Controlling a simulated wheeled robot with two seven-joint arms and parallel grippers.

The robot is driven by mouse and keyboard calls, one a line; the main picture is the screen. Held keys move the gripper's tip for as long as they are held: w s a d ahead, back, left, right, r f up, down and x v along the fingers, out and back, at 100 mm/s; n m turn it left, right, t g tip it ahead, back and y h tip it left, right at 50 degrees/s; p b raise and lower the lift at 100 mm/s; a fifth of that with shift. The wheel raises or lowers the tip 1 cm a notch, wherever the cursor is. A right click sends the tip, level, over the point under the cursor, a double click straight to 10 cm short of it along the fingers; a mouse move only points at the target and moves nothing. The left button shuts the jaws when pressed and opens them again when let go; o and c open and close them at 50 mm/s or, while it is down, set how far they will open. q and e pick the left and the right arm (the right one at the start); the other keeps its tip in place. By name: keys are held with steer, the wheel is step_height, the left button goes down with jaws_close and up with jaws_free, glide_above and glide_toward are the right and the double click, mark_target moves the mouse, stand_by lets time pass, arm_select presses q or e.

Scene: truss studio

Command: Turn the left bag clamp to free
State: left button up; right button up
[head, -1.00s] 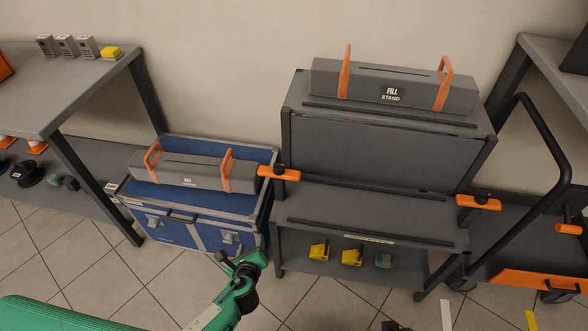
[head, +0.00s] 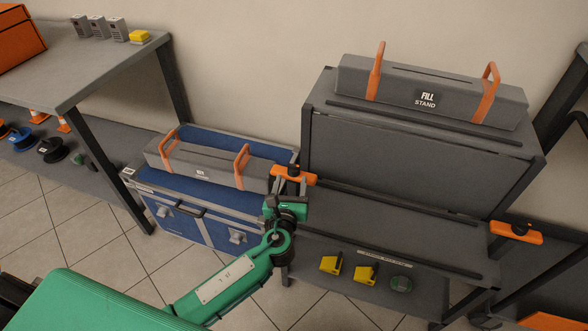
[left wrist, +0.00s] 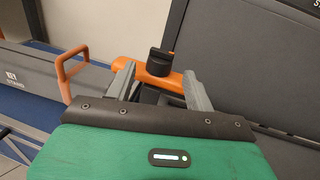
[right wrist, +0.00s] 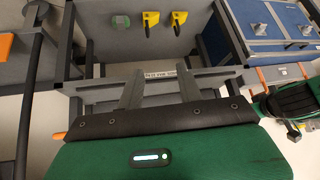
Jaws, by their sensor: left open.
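The left bag clamp (head: 296,175) is an orange bar with a black knob on top, at the left end of the grey bench. In the left wrist view the orange bar (left wrist: 182,85) lies crosswise beyond my left gripper, its black knob (left wrist: 160,62) upright between the fingers. My left gripper (left wrist: 157,80) is open, its two fingers on either side of the knob and close to the bar; I cannot tell whether they touch. The right bag clamp (head: 515,232) is similar, at the bench's right end. My right gripper (right wrist: 155,82) is open and empty, facing the bench front.
The grey bench (head: 390,225) has a raised back panel and a bag marked FILL STAND (head: 432,95) on top. Another grey bag (head: 205,165) lies on a blue case (head: 190,220). Yellow tools (head: 366,273) sit on the lower shelf. A shelf unit (head: 80,70) stands left.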

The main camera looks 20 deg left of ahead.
mark_target(293, 173)
arm_select(q)
steer(key=w, duration=0.4)
steer(key=w+a, duration=0.1)
steer(key=w, duration=0.1)
steer(key=shift+b, duration=0.3)
jaws_close()
